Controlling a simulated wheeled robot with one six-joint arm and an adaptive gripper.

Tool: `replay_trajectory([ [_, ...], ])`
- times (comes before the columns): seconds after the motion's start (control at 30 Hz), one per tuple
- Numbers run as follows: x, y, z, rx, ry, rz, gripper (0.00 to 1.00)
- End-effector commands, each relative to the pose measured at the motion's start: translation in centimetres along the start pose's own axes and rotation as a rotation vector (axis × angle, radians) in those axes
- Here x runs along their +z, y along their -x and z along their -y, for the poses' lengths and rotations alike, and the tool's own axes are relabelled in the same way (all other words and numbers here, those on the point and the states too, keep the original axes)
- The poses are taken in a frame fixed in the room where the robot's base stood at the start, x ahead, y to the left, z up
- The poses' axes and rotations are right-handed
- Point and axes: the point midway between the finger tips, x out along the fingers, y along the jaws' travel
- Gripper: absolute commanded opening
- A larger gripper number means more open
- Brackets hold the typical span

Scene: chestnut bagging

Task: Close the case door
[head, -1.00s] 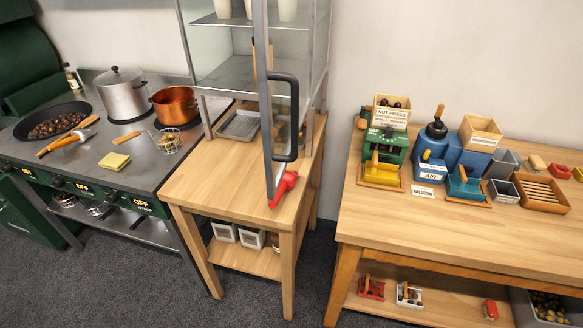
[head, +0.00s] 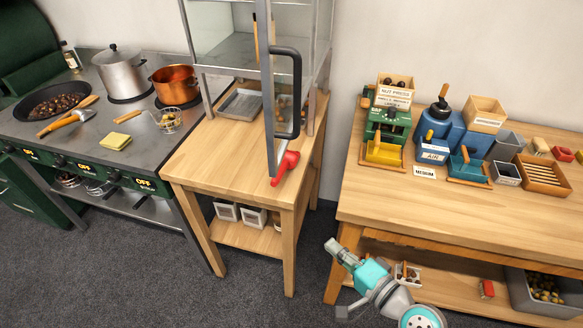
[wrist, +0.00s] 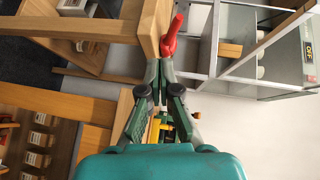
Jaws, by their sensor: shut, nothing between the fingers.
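The glass case (head: 225,50) with a metal frame stands on the small wooden table. Its door (head: 266,100) stands open, seen nearly edge-on, swung out toward me over the table. A black bar handle (head: 294,95) is on the door's right. My gripper (head: 331,243) is low, in front of the gap between the two tables, to the right of and nearer than the door, touching nothing I can see. In the wrist view my gripper (wrist: 157,64) has its fingers together and empty. The case frame (wrist: 213,40) shows beyond them to the right.
A red object (head: 285,166) lies on the small table (head: 215,165) by the door's foot; it also shows in the wrist view (wrist: 172,36). The stove (head: 85,145) with pots is at left. The long workbench (head: 440,215) with presses is at right.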

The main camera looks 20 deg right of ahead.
Motion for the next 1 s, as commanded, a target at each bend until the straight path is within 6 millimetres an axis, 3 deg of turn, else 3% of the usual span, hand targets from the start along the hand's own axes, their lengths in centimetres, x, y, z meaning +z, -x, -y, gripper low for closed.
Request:
replay_trajectory([
  [0.03, -1.0, -0.6, 1.8, -0.036, -0.02, 0.034, 0.0],
  [0.23, -3.0, -1.3, 8.2, -0.138, -0.088, 0.222, 0.0],
  [0.5, -5.0, 1.1, 16.0, -0.204, -0.073, 0.495, 0.0],
  [0.63, -5.4, 2.7, 18.2, -0.202, -0.043, 0.594, 0.0],
  [0.8, -5.7, 4.0, 19.5, -0.193, -0.018, 0.659, 0.0],
  [1.0, -4.9, 3.3, 19.8, -0.19, -0.016, 0.673, 0.0],
])
